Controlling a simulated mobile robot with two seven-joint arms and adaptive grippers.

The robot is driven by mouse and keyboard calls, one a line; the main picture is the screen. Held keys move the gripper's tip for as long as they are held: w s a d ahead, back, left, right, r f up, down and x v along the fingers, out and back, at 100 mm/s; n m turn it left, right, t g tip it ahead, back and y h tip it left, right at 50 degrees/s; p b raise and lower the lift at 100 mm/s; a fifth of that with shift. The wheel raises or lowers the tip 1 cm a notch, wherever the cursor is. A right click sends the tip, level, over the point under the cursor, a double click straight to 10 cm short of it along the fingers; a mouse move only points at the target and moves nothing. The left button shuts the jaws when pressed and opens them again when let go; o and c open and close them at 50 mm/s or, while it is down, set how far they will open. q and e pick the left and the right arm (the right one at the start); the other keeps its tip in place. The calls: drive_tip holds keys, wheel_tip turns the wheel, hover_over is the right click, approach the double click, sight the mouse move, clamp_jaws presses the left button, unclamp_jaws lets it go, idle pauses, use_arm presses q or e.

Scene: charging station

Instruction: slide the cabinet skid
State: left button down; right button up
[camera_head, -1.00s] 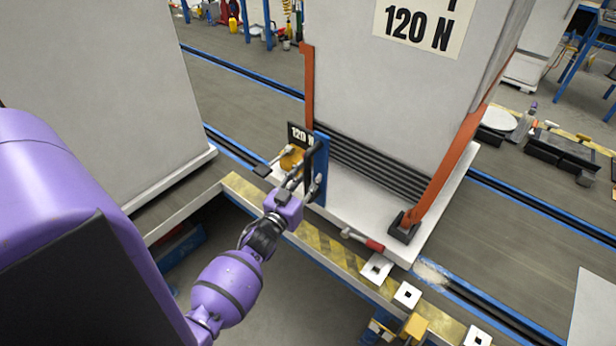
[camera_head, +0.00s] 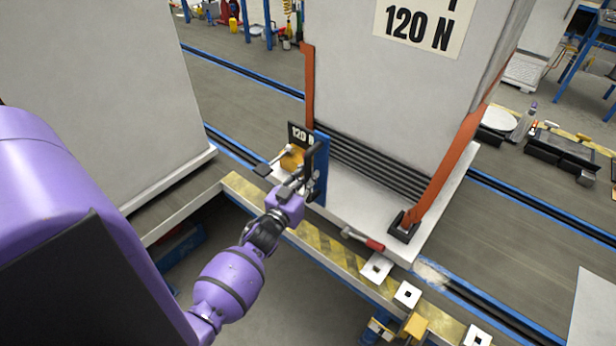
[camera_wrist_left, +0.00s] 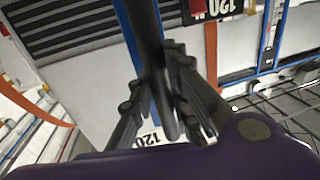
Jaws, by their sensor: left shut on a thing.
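The white cabinet (camera_head: 385,100) stands on a pale skid (camera_head: 345,215) with orange corner posts and a "120 N" sign. A blue upright with a dark handle (camera_head: 318,170) rises at the skid's front left corner, beside a small "120 N" plate (camera_head: 300,135). My left gripper (camera_head: 300,182) is at this handle. In the left wrist view, its dark fingers (camera_wrist_left: 160,100) are closed around a dark vertical bar (camera_wrist_left: 145,30). The exact contact is partly hidden by the fingers. My right gripper is not in view.
A hammer with a red grip (camera_head: 362,239) lies on the skid's front edge. A yellow-black striped ledge (camera_head: 320,245) runs in front, with white square plates (camera_head: 376,269). Another large white cabinet (camera_head: 100,90) stands at left. Blue-edged floor rails (camera_head: 245,72) run behind.

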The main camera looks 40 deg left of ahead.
use_arm(q)
drive_tip(key=a+b, duration=0.2)
drive_tip(key=a, duration=1.1)
drive_tip(key=shift+w, duration=0.45)
drive_tip(key=c, duration=1.7)
unclamp_jaws()
drive_tip(key=shift+s+a+f, duration=0.1)
drive_tip(key=shift+s+a, duration=0.05)
drive_tip(key=shift+o, duration=0.3)
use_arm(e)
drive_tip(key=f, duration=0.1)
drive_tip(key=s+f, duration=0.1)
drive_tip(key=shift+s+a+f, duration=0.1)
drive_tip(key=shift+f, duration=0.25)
use_arm(q)
drive_tip(key=shift+d, duration=0.2)
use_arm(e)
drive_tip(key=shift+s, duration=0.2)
use_arm(q)
drive_tip(key=s+d, duration=0.1)
drive_tip(key=s, duration=1.1)
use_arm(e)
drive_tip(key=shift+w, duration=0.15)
use_arm(q)
drive_tip(key=shift+w+d, duration=0.1)
